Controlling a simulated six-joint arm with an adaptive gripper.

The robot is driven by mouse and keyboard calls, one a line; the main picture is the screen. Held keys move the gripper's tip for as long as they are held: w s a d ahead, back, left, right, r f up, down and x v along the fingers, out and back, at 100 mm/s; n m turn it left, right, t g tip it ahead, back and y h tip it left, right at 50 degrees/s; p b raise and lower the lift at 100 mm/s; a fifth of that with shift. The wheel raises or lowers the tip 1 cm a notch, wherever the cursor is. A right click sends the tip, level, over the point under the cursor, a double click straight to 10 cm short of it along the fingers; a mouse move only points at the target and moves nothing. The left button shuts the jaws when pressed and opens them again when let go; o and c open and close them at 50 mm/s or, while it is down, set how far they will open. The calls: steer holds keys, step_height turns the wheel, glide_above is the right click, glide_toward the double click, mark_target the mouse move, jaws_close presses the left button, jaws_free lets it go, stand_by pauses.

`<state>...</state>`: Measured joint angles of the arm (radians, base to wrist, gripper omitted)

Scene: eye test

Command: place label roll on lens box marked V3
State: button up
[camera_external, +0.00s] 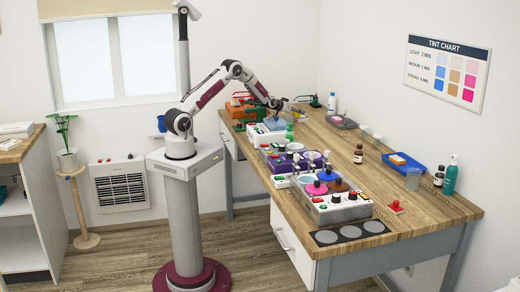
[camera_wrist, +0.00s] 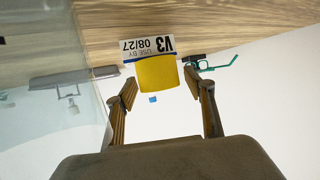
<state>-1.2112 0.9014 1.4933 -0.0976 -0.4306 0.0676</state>
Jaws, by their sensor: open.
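In the wrist view a yellow box-like thing (camera_wrist: 157,74) carries a white label with "V3", "USE BY" and "08/27", seen upside down. It appears to be the lens box. My gripper (camera_wrist: 161,87) is open, its two fingers pointing toward the yellow thing, one on each side in the picture. I cannot tell how far beyond the fingertips it is, and I see no grip on it. In the external view my gripper (camera_external: 283,104) is over the far end of the wooden bench. I cannot make out a label roll in either view.
A translucent pane (camera_wrist: 50,110) fills the wrist view's left. Some bench between devices and right-hand bottles is clear.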

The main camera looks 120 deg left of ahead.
steer(key=shift+r, duration=0.2)
steer(key=shift+s+d+r, duration=0.15)
steer(key=shift+d+r, duration=0.15)
steer(key=shift+d, duration=0.3)
steer(key=v, duration=1)
steer(key=shift+d, duration=0.3)
steer(key=shift+s, duration=0.1)
stand_by(0.4)
